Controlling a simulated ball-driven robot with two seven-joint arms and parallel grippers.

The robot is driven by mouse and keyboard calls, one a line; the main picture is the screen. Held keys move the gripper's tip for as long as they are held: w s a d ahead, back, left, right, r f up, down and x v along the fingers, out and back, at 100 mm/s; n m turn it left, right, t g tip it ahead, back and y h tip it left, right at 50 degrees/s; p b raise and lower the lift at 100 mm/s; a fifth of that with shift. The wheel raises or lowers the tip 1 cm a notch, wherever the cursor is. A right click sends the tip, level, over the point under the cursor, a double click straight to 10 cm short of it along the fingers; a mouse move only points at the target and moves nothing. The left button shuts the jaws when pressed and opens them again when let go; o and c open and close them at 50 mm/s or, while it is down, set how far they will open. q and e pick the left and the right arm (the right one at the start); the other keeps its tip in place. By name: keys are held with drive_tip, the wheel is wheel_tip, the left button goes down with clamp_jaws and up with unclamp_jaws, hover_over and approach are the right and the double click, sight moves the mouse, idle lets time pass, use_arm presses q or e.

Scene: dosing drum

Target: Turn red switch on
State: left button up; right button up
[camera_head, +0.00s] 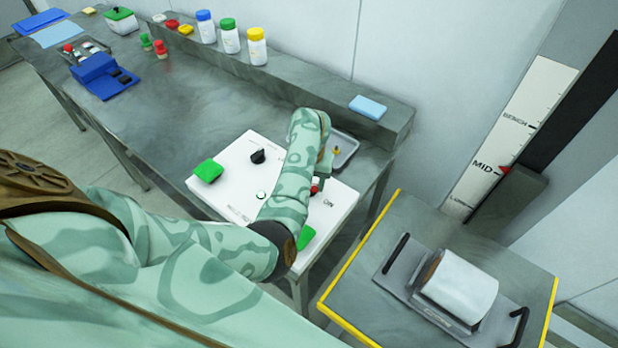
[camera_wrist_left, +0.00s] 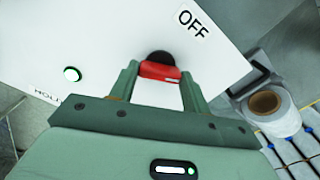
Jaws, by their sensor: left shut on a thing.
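The red switch (camera_wrist_left: 160,71) shows in the wrist view as a red handle on a black round base, on a white panel (camera_wrist_left: 110,35). An OFF label (camera_wrist_left: 192,25) lies beyond it. My left gripper (camera_wrist_left: 158,76) is shut on the red handle, one finger on each side. I cannot tell the switch's exact position. My right gripper is out of view.
The panel also carries a black knob (camera_head: 258,156), a white round button (camera_head: 261,195) and a green block (camera_head: 208,171). A metal tray (camera_head: 345,148) lies behind. A yellow-edged cart (camera_head: 385,285) holds a white roll (camera_head: 459,284) at right. Bottles stand on the back ledge.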

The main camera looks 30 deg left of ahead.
use_arm(q)
drive_tip(key=m+p, duration=0.1)
drive_tip(key=m, duration=0.3)
drive_tip(key=shift+w+r+m+p, duration=0.1)
drive_tip(key=shift+m+p, duration=0.3)
idle(0.4)
drive_tip(key=o, duration=1)
wheel_tip(320, 180, up, 16)
drive_tip(key=p, duration=0.5)
drive_tip(key=shift+r+p, duration=0.15)
drive_tip(key=shift+p, duration=0.15)
